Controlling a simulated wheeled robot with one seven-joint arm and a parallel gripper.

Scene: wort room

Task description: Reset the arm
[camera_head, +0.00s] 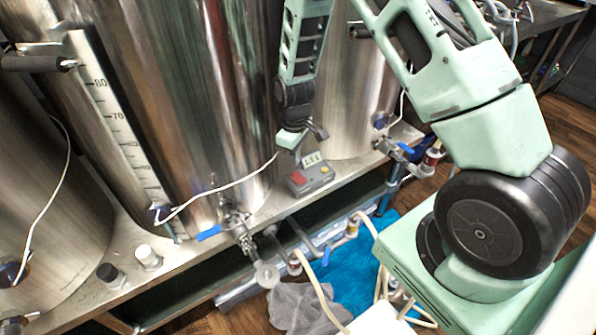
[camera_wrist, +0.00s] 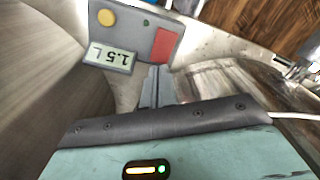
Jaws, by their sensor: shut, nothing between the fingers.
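My gripper (camera_head: 313,136) hangs down from the arm, between two steel kettles and just above a small grey control box (camera_head: 311,177). In the wrist view my gripper's fingers (camera_wrist: 155,84) are together with nothing between them. The control box also shows in the wrist view (camera_wrist: 140,45), just beyond the fingertips, with a yellow button, a red button and a label reading "1.5 L". I cannot tell whether the fingertips touch the box.
Large kettles (camera_head: 190,90) stand close on both sides of the gripper on a steel bench (camera_head: 110,290). A blue-handled valve (camera_head: 235,225), hoses and a grey cloth (camera_head: 300,305) are in front and below. A white cable crosses near the gripper.

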